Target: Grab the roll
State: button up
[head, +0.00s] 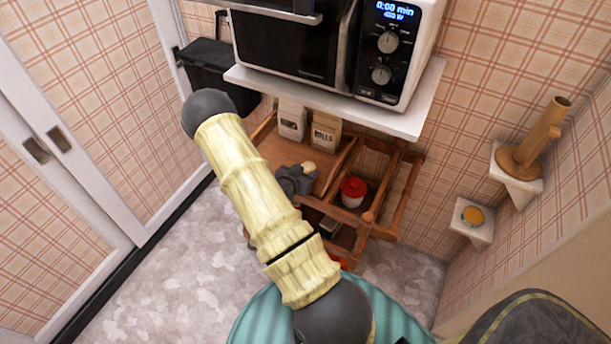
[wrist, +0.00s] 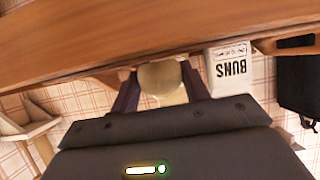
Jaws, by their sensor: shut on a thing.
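A small pale tan roll (head: 309,167) shows at the tip of my gripper (head: 300,177), over the wooden shelf unit (head: 345,165). In the wrist view the roll (wrist: 161,77) sits between the two dark fingers of my gripper (wrist: 160,84), which are shut on it. A wooden board or shelf edge (wrist: 110,42) runs close beside the roll in that view. I cannot tell whether the roll touches the wood. Part of the roll is hidden by the fingers.
Two paper bags, one white (head: 291,120) and one tan (head: 325,133), stand behind the gripper. A red-and-white jar (head: 353,191) sits to the right. A white shelf (head: 400,117) with a microwave (head: 340,45) hangs above. Open floor (head: 160,280) lies at the left.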

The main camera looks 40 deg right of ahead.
notch_tip(320, 180, up, 7)
jog(key=shift+r, duration=0.15)
dwell(0.6)
